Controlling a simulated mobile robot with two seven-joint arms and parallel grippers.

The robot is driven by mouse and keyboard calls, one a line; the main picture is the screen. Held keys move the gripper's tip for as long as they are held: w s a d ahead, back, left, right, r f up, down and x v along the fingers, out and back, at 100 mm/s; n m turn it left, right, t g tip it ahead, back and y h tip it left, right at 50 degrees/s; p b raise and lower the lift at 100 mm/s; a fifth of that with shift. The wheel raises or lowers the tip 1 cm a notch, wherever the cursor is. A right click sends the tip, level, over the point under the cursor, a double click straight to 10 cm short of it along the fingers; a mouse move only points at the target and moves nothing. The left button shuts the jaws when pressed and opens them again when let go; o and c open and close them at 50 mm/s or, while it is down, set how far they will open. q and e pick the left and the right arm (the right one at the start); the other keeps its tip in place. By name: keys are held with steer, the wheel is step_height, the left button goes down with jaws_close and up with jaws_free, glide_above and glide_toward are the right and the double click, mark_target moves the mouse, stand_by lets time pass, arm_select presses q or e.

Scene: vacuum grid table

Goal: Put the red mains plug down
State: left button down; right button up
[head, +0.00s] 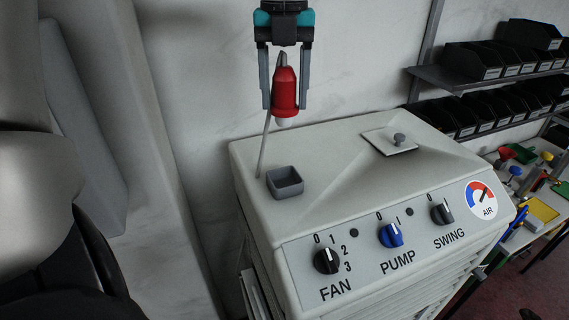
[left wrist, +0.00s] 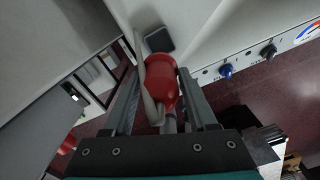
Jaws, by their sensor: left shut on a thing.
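The red mains plug (head: 285,92) is held upright between the two grey fingers of my left gripper (head: 284,100), above the back left part of the white machine's top. Its grey tip points up and a pale part shows at its lower end. In the left wrist view the plug (left wrist: 162,82) sits between the fingers (left wrist: 163,105). A thin grey rod or cable (head: 265,147) slants down beside it towards the machine top. My right gripper is not in view.
A small grey open box (head: 285,182) stands on the white machine's top (head: 330,150), below the plug. A square plate with a knob (head: 390,140) lies further right. The front panel has FAN, PUMP and SWING knobs and an AIR dial (head: 481,200). Shelves with black bins (head: 470,60) stand right.

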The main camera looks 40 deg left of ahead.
arm_select(q)
step_height(320, 180, down, 14)
steer(key=shift+w+a+p, duration=0.1)
steer(key=shift+p, duration=0.85)
steer(key=shift+f, duration=0.15)
steer(key=shift+f, duration=0.1)
steer(key=shift+c, duration=1)
jaws_free()
